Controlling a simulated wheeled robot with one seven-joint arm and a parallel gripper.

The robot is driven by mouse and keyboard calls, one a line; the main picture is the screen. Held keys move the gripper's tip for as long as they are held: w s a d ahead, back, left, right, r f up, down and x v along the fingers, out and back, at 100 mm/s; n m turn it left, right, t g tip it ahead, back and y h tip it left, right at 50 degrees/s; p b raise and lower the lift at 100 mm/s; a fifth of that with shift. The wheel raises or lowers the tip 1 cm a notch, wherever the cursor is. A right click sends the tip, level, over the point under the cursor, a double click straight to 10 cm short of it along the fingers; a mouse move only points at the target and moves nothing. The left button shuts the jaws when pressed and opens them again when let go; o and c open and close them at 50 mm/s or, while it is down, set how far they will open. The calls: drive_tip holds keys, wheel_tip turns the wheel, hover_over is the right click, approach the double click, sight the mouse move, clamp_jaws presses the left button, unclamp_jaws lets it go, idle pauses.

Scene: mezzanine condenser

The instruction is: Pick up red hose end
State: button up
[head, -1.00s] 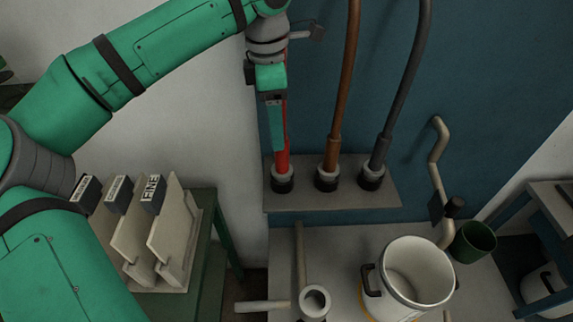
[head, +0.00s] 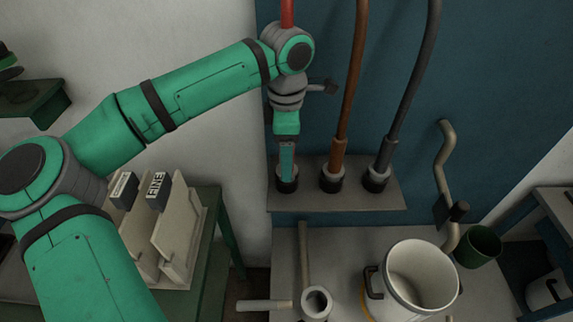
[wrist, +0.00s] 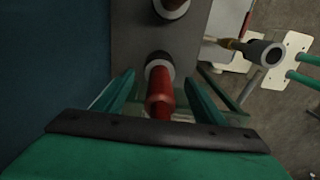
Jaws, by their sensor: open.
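The red hose end (wrist: 160,88) stands in a pale-rimmed socket on the grey shelf (head: 392,196), at the left of a row of three. In the wrist view it lies between the two fingers of my gripper (wrist: 159,80), one on each side, with a gap showing on both sides. My gripper (head: 287,172) is open and points down just above the socket in the head view. There it hides the red hose end, and only a short length of red hose (head: 287,12) shows above my wrist.
A brown hose (head: 337,150) and a dark grey hose (head: 388,150) stand in sockets to the right. Below are a white pot (head: 420,275), a bent pipe (head: 445,165) and a green cup (head: 478,246). Pale upright boards (head: 175,230) labelled FINE stand at the left.

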sight(294, 167)
wheel_tip(294, 167, down, 3)
drive_tip(key=shift+r, duration=0.15)
drive_tip(key=c, duration=1.4)
drive_tip(key=shift+r, duration=0.1)
